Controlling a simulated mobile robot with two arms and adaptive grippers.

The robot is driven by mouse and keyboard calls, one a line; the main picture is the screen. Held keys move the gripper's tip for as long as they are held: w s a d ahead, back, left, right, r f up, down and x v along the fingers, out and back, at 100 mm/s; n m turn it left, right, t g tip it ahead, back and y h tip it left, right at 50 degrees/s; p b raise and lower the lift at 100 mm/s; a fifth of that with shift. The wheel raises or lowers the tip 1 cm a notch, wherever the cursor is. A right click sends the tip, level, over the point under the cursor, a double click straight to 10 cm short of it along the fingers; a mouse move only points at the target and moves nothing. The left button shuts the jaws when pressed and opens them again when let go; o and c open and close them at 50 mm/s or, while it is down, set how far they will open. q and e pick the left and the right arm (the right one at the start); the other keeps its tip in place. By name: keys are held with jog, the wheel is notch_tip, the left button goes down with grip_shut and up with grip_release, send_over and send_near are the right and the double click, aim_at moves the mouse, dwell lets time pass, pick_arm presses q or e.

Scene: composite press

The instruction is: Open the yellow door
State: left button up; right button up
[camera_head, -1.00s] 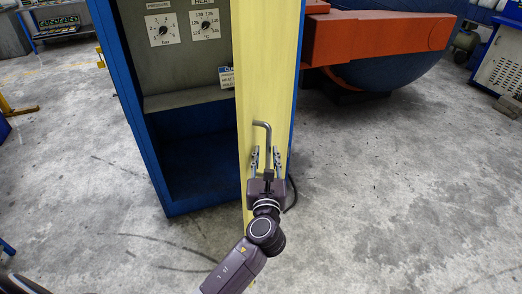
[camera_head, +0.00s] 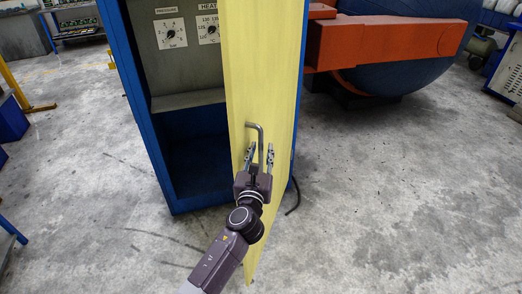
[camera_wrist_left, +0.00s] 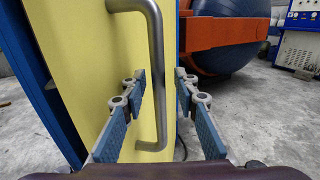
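The yellow door (camera_head: 262,60) stands ajar on the right side of the blue cabinet, swung out towards me. It also fills much of the left wrist view (camera_wrist_left: 90,50). Its grey bar handle (camera_head: 261,140) shows upright in the left wrist view (camera_wrist_left: 156,50). My left gripper (camera_head: 259,155) is in front of the door with its fingers spread on either side of the handle. In the left wrist view, the handle bar stands between the finger pads (camera_wrist_left: 160,97), with gaps on both sides. My right gripper is out of view.
The blue cabinet (camera_head: 125,100) has a panel with dials (camera_head: 171,33) and an open dark space below. An orange beam (camera_head: 390,42) and a large blue drum stand behind at the right. The concrete floor (camera_head: 400,190) right of the door is clear.

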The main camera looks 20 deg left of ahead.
pick_arm(q)
jog(key=shift+w+a+f, duration=0.1)
jog(key=shift+a, duration=0.05)
jog(key=c, duration=0.7)
grip_shut()
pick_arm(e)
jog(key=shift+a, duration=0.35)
